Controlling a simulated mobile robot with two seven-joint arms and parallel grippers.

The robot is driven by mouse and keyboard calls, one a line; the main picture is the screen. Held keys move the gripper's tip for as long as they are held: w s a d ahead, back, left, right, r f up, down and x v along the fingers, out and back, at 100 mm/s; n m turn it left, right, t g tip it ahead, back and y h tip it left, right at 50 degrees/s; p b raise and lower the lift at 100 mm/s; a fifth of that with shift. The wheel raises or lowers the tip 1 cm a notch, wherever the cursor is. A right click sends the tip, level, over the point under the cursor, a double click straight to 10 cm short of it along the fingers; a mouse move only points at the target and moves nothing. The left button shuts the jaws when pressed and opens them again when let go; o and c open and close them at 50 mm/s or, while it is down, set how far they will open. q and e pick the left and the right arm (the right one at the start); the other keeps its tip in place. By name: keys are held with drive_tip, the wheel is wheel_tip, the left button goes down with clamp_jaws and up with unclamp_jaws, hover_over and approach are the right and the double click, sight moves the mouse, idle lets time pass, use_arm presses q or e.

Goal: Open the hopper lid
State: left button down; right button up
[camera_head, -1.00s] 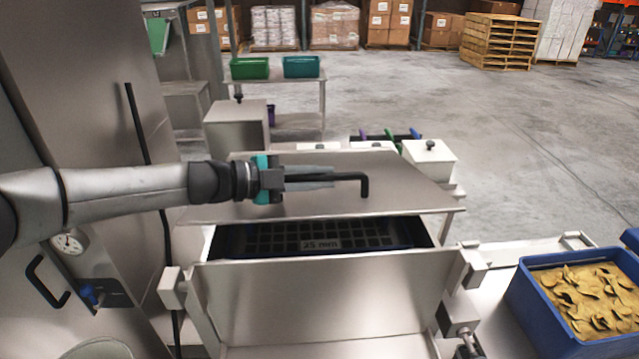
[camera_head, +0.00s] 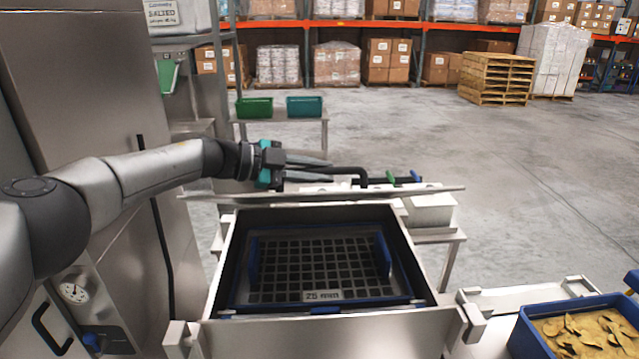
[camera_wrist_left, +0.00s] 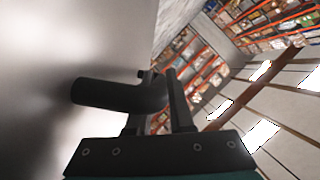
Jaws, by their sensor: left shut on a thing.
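The hopper lid (camera_head: 420,190) is a steel plate, raised and seen almost edge-on at the back of the hopper. Its black bent handle (camera_head: 350,171) is in the jaws of my left gripper (camera_head: 318,166), which is shut on it. In the left wrist view the handle (camera_wrist_left: 108,94) runs between the fingers (camera_wrist_left: 168,95), with the lid's steel face (camera_wrist_left: 60,50) behind it. The hopper (camera_head: 215,270) stands uncovered below, with a blue-framed black grid (camera_head: 320,262) inside, tagged "25 mm". My right gripper is not in view.
A blue crate of brown chips (camera_head: 575,318) stands at the lower right on a steel surface. A steel cabinet with a gauge (camera_head: 74,291) is at the left. Green (camera_head: 254,107) and teal (camera_head: 304,106) bins sit on a stand behind.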

use_arm(q)
drive_tip(key=shift+w+r, duration=0.35)
drive_tip(key=shift+r, duration=0.05)
drive_tip(key=c, duration=0.8)
unclamp_jaws()
drive_tip(key=b+v, duration=0.1)
drive_tip(key=v, duration=1.4)
drive_tip(key=shift+s+a, duration=0.1)
drive_tip(key=shift+s, duration=0.05)
drive_tip(key=shift+c, duration=0.2)
